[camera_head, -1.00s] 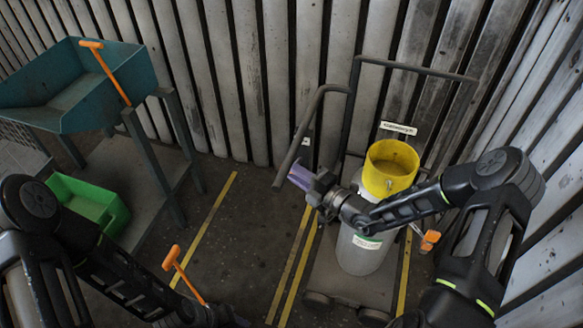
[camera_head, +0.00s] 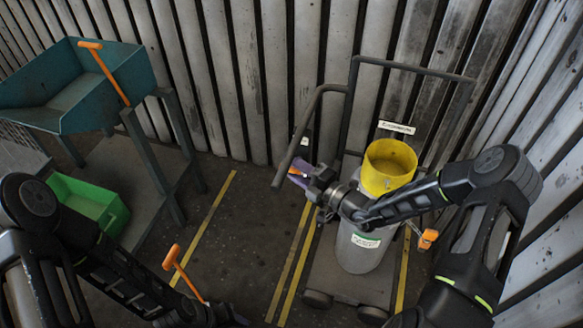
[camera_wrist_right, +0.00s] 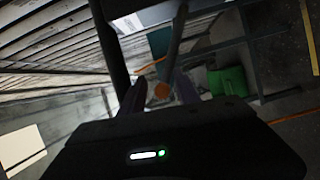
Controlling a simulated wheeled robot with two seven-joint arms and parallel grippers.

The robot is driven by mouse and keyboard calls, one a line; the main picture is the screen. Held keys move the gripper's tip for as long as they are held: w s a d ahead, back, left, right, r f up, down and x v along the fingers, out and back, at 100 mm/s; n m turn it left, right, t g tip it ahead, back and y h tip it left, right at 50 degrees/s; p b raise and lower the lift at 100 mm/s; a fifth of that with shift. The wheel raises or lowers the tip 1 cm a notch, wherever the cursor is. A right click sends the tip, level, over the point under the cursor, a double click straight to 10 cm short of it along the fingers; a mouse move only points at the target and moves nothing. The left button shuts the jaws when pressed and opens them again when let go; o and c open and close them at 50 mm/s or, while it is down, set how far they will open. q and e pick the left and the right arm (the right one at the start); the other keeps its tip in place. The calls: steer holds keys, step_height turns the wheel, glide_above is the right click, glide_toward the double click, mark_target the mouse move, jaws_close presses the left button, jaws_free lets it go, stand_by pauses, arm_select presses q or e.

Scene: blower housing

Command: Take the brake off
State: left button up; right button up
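The hand cart (camera_head: 350,285) carries a grey drum with a yellow collar (camera_head: 389,168) and has a bent dark handle bar (camera_head: 284,158) at its left. My right gripper (camera_head: 298,170) is beside this bar. A small orange knob shows between its fingers in the head view and in the right wrist view (camera_wrist_right: 161,90). The fingers look apart in the right wrist view, one on each side of the knob. I cannot tell which part is the brake. My left gripper (camera_head: 238,321) is at the bottom edge, mostly hidden, beside an orange-handled tool (camera_head: 176,263).
A teal hopper (camera_head: 85,85) with an orange handle (camera_head: 106,72) stands on a frame at the left. A green bin (camera_head: 88,203) is below it. Another orange handle (camera_head: 428,238) is right of the drum. A corrugated wall (camera_head: 240,80) closes the back.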

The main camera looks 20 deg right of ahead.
steer(key=shift+s+f, duration=0.1)
steer(key=shift+s+d, duration=0.25)
steer(key=shift+s, duration=0.1)
steer(key=b+v, duration=0.1)
steer(key=v, duration=0.6)
